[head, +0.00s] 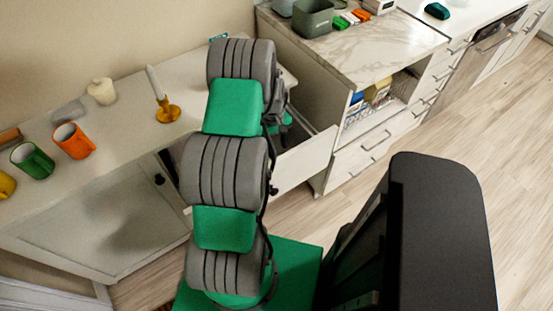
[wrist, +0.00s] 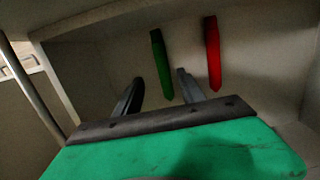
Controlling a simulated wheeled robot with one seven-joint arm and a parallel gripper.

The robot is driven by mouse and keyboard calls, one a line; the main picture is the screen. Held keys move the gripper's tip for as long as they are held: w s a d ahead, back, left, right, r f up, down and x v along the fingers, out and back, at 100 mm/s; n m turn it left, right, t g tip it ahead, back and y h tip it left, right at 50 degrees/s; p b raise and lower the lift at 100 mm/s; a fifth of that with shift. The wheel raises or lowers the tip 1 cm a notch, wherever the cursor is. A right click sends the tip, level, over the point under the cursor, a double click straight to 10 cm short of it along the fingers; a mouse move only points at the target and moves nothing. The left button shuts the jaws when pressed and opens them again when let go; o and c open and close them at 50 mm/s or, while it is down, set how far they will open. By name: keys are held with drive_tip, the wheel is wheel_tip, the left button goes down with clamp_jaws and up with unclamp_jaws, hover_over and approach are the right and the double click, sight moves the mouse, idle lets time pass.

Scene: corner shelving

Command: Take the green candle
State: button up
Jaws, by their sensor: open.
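The green candle (wrist: 161,63) lies inside an open drawer (wrist: 90,62), seen in the wrist view. It is slim and dark green, and its near end points down toward my gripper (wrist: 160,76). My gripper is open and empty, with one finger on each side of the line of the candle's near end. Whether the fingers are low enough to flank it, I cannot tell. A red candle (wrist: 212,55) lies to the right of the green one, apart from it. In the head view my arm hides the gripper and both candles; the open drawer (head: 305,163) shows beside the arm.
A bar-like handle (wrist: 35,90) is at the wrist view's left. On the counter stand a pale candle in a brass holder (head: 168,112), an orange mug (head: 73,141), a green mug (head: 32,160) and a cream jar (head: 102,91). A grey-green bin (head: 313,18) stands on the marble top.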

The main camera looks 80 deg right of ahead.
drive_tip(key=f, duration=0.4)
drive_tip(key=f+p, duration=0.1)
drive_tip(key=f, duration=0.1)
drive_tip(key=shift+a+f, duration=0.2)
drive_tip(key=shift+a, duration=0.15)
clamp_jaws()
idle(0.7)
